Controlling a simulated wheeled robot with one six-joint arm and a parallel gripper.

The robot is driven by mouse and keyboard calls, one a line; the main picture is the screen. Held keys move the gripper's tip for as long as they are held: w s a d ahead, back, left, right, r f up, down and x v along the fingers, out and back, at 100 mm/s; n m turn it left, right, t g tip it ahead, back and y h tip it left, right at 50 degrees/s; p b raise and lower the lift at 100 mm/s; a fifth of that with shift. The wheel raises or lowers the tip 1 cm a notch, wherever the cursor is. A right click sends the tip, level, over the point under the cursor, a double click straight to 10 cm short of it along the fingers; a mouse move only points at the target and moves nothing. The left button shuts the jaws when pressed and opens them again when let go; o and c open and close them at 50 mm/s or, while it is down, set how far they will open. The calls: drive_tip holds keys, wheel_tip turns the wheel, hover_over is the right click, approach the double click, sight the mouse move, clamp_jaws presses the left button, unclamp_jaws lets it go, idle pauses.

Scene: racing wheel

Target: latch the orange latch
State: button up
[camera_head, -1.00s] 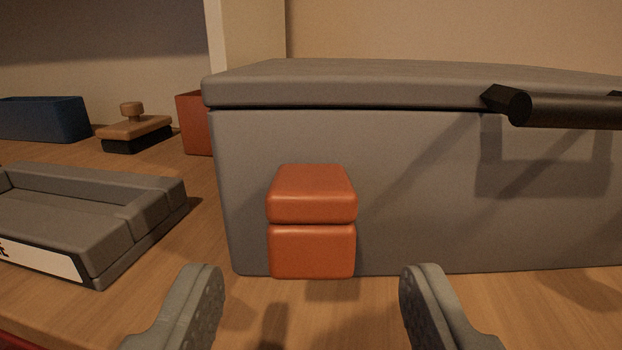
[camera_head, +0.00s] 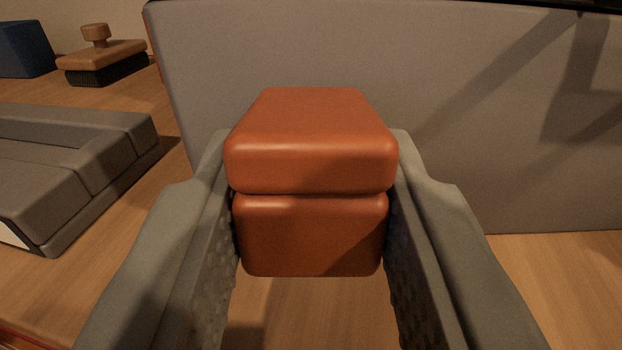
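The orange latch (camera_head: 311,180) is on the front of the grey box (camera_head: 480,120), near its left end. It has an upper block (camera_head: 310,145) and a lower block (camera_head: 311,235), stacked in line with a thin dark seam between them. My gripper (camera_head: 311,165) has one grey finger on each side of the latch. Both fingers lie against its sides with no clear gap, so it looks shut on the latch. The fingertips are partly hidden behind the upper block. The box's lid is almost wholly out of view.
A grey tray-like piece (camera_head: 80,150) lies on the wooden table (camera_head: 310,315) to the left. A wooden-handled brush (camera_head: 100,60) and a blue box (camera_head: 22,48) stand behind it. The table right of my gripper, before the box, is clear.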

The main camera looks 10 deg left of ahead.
sight(316, 98)
drive_tip(key=shift+r+g, duration=0.15)
drive_tip(key=shift+g, duration=0.15)
drive_tip(key=shift+r+g+h, duration=0.4)
drive_tip(key=shift+r+g, duration=0.1)
drive_tip(key=shift+g, duration=0.6)
drive_tip(key=shift+r+g+h, duration=0.2)
drive_tip(key=shift+r+g, duration=0.15)
drive_tip(key=shift+g, duration=0.55)
drive_tip(key=shift+r+g+h, duration=0.2)
drive_tip(key=shift+r+g, duration=0.1)
drive_tip(key=shift+g, duration=0.6)
drive_tip(key=shift+w+r+g+h, duration=0.2)
drive_tip(key=shift+r+g, duration=0.1)
drive_tip(key=shift+g, duration=0.5)
drive_tip(key=shift+w+r+g+h, duration=0.2)
drive_tip(key=shift+r+g, duration=0.1)
drive_tip(key=shift+g, duration=0.5)
drive_tip(key=shift+w+a+r+g+h, duration=0.1)
drive_tip(key=shift+w+r+g+h, duration=0.1)
drive_tip(key=shift+g, duration=0.5)
drive_tip(key=shift+w+a+r+g+h, duration=0.1)
drive_tip(key=shift+w+g+h, duration=0.1)
drive_tip(key=shift+g, duration=0.5)
drive_tip(key=o, duration=1)
drive_tip(key=shift+s+d+r, duration=0.1)
